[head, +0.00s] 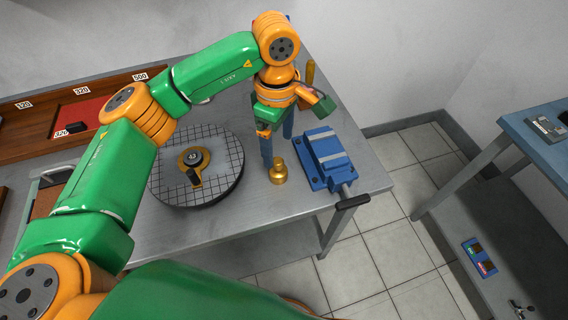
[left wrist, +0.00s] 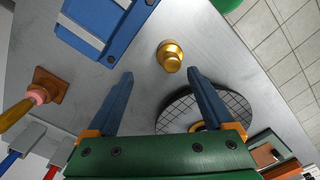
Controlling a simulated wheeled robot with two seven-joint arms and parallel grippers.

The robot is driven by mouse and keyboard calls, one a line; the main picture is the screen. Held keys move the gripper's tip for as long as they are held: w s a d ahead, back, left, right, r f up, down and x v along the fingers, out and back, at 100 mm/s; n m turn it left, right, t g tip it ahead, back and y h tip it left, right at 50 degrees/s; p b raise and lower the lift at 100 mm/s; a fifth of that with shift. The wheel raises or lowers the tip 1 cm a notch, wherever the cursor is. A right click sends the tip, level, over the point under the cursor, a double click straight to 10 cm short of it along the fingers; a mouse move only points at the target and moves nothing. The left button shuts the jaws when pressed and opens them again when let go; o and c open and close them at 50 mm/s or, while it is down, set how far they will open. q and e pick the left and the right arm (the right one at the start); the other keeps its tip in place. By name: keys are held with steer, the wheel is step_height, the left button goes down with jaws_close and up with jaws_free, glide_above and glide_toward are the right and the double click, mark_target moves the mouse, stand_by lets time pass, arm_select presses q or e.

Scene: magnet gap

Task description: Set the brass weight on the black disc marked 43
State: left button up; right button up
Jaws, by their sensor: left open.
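The brass weight (head: 278,172) stands upright on the grey metal table, between the round gridded plate and the blue vise. It also shows in the left wrist view (left wrist: 170,56), just beyond the fingertips. The black disc marked 43 (head: 193,157) sits on a brass-coloured piece on the round plate, with a dark handle beside it. In the left wrist view the disc is hidden behind a finger. My left gripper (head: 277,150) is open and empty, its blue fingers pointing down close behind the weight; they also show in the left wrist view (left wrist: 160,76). My right gripper is not in view.
The round gridded plate (head: 226,178) lies left of the weight. The blue vise (head: 322,160) with its black-gripped handle stands close on the right. A wooden tray (head: 30,122) with numbered labels is at the back left. The table's front edge is near the weight.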

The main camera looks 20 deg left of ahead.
mark_target(277, 162)
arm_select(q)
steer(key=s+f+p, duration=0.2)
steer(key=f, duration=0.1)
steer(key=shift+s+d+p, duration=0.1)
steer(key=shift+d+p, duration=0.05)
steer(key=shift+p, duration=0.25)
steer(key=f, duration=0.3)
steer(key=shift+w+f, duration=0.25)
steer(key=shift+f, duration=0.05)
steer(key=shift+s+r, duration=0.1)
steer(key=c, duration=0.5)
jaws_close()
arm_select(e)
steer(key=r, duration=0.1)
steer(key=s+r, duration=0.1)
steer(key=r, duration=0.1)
